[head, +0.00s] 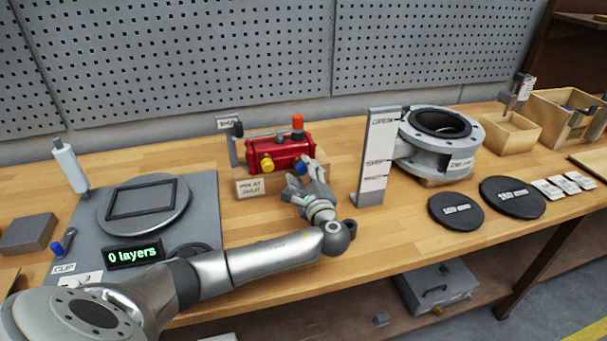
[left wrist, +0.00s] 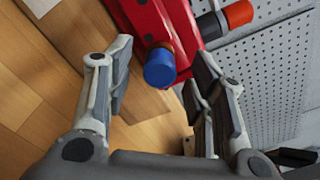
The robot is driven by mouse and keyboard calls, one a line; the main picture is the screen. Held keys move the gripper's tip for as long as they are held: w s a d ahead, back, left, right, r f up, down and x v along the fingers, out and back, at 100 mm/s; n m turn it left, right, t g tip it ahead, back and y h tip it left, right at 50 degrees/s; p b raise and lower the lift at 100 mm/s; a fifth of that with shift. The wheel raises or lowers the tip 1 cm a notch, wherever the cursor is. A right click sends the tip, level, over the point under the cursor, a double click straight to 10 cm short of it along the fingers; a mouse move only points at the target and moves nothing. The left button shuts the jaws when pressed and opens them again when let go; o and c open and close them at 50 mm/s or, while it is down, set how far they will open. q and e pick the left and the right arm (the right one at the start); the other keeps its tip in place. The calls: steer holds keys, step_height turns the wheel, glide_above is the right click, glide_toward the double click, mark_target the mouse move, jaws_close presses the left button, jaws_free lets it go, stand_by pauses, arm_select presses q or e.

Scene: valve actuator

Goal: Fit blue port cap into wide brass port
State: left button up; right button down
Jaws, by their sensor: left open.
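The red valve actuator (head: 283,149) stands on a wooden block at the back of the bench. The blue port cap (head: 301,168) is at the right end of its front side. In the left wrist view the blue cap (left wrist: 160,69) sits against a brass-coloured ring (left wrist: 163,46) on the red body; how deep it sits I cannot tell. A yellow-brass round piece (head: 267,163) is on the actuator's front left. My left gripper (head: 297,187) is open, its fingers (left wrist: 160,90) apart on either side of the cap's line, with nothing held. My right gripper is not in view.
An orange cap (head: 298,121) tops the actuator. A white upright sign (head: 376,155) and a grey flanged valve body (head: 437,150) stand to the right. Black discs (head: 456,210) lie in front. A grey plate fixture (head: 205,200) is at left; a pegboard is behind.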

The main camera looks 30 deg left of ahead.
arm_select(q)
steer(key=v, duration=1.2)
